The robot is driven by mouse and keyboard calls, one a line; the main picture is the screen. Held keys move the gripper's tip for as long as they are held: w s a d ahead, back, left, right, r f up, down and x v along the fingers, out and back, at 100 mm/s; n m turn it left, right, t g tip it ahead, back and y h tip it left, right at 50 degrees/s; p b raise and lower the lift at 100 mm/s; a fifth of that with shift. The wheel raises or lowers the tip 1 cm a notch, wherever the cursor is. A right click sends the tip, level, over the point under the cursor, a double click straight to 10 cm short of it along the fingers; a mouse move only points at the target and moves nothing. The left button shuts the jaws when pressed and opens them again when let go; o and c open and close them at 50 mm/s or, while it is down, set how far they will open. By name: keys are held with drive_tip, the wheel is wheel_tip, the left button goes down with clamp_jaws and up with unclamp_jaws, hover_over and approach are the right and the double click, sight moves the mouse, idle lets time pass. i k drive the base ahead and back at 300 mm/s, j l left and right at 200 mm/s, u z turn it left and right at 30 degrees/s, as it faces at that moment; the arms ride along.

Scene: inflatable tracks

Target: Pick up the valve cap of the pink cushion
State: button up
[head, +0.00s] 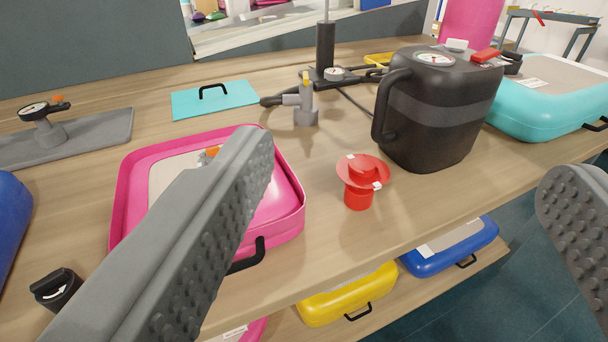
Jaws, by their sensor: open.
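A pink cushion (288,207) with a raised rim, a pale label area and a black handle lies on the wooden table at centre left. A small orange part (209,152) shows on its top, probably the valve cap; my left finger hides much of it and the area around it. My gripper (405,172) is open and empty. Its left finger crosses in front of the cushion, and its right finger is at the right edge, in front of the floor. I cannot tell whether the left finger touches the cushion.
A red flanged piece (360,182) stands right of the cushion, before a dark canister (438,115). A black cylinder (57,290) is at the lower left. Yellow (346,296) and blue (450,249) cushions lie below.

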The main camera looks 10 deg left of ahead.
sight(54, 291)
drive_tip(key=j+u, duration=0.1)
drive_tip(key=u, duration=0.7)
drive_tip(key=j+u, duration=0.15)
drive_tip(key=u, duration=0.25)
